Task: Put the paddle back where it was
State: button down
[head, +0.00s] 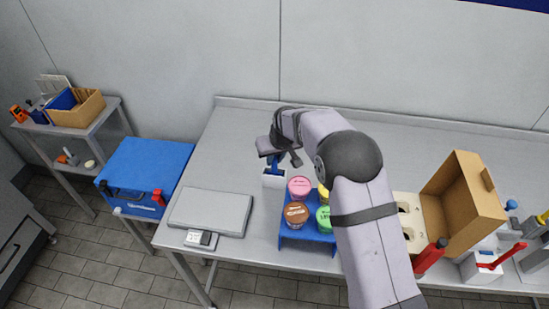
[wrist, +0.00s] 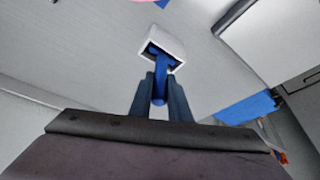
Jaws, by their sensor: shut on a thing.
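The blue paddle (head: 275,161) is held in my gripper (head: 283,158), which is shut on its upper end. In the wrist view my gripper (wrist: 160,92) shows two dark fingers closed on the blue paddle (wrist: 160,68). The paddle's far end is inside the opening of a white holder (wrist: 172,44), which hides that end. In the head view the white holder (head: 274,180) stands on the table, just below my gripper. I cannot tell how deep the paddle sits in it.
A blue rack (head: 306,234) with several coloured tubs, such as a pink one (head: 300,187), stands right of the holder. A grey scale (head: 210,211) lies at the table's left front. An open cardboard box (head: 463,195) stands to the right. The table behind the holder is clear.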

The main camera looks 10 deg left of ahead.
jog(key=shift+f+b, duration=0.4)
jog(key=shift+f, duration=0.2)
jog(key=c, duration=1.6)
grip_release()
jog(key=shift+r, duration=0.1)
jog(key=shift+b+v, duration=1.5)
jog(key=shift+v, duration=2.1)
jog(key=shift+s, duration=0.1)
